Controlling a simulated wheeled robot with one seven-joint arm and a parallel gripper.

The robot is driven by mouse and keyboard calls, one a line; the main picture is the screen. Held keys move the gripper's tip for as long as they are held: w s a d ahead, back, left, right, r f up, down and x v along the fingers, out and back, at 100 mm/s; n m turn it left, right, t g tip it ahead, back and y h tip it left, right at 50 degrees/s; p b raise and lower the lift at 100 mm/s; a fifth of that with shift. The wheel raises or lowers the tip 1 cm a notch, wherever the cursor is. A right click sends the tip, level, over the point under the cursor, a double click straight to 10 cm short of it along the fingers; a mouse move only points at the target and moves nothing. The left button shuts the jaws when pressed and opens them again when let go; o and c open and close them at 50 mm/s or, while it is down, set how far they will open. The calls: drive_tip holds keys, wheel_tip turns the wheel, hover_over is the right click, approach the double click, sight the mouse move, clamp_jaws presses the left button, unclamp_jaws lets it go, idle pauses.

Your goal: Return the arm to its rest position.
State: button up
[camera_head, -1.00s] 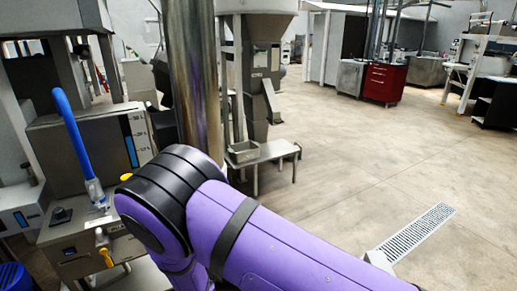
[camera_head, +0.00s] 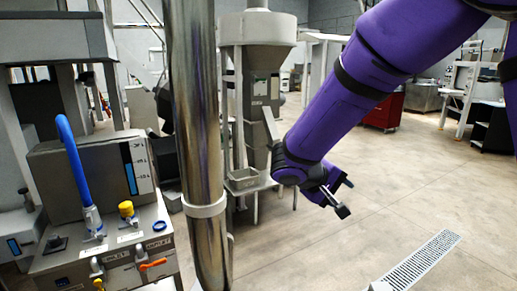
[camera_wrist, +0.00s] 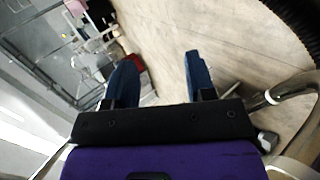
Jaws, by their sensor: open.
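My gripper (camera_head: 341,197) hangs at the end of my purple arm, right of the steel column in the head view. It is over open floor and points down to the right. In the wrist view its two blue fingers (camera_wrist: 158,75) stand wide apart with only floor and far equipment between them. The gripper is open and empty. It touches nothing that I can see.
A steel column (camera_head: 197,150) stands left of my arm. A hopper machine (camera_head: 258,75) and red cabinet (camera_head: 384,113) stand behind. A floor grate (camera_head: 420,262) lies at lower right.

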drive_tip(key=s+d+r+m+g+y, duration=0.1)
drive_tip(key=s+d+r+m+y, duration=0.15)
drive_tip(key=s+d+r, duration=0.35)
drive_tip(key=s+d+r+m+g+y, duration=0.1)
drive_tip(key=s+d+r+y, duration=0.25)
drive_tip(key=s, duration=0.35)
drive_tip(key=s+d+r+t+y, duration=0.1)
drive_tip(key=s+r+t+y, duration=0.2)
drive_tip(key=s, duration=1)
drive_tip(key=shift+d+m+y, duration=0.15)
drive_tip(key=shift+m+y, duration=0.3)
drive_tip(key=shift+y, duration=0.05)
idle(0.4)
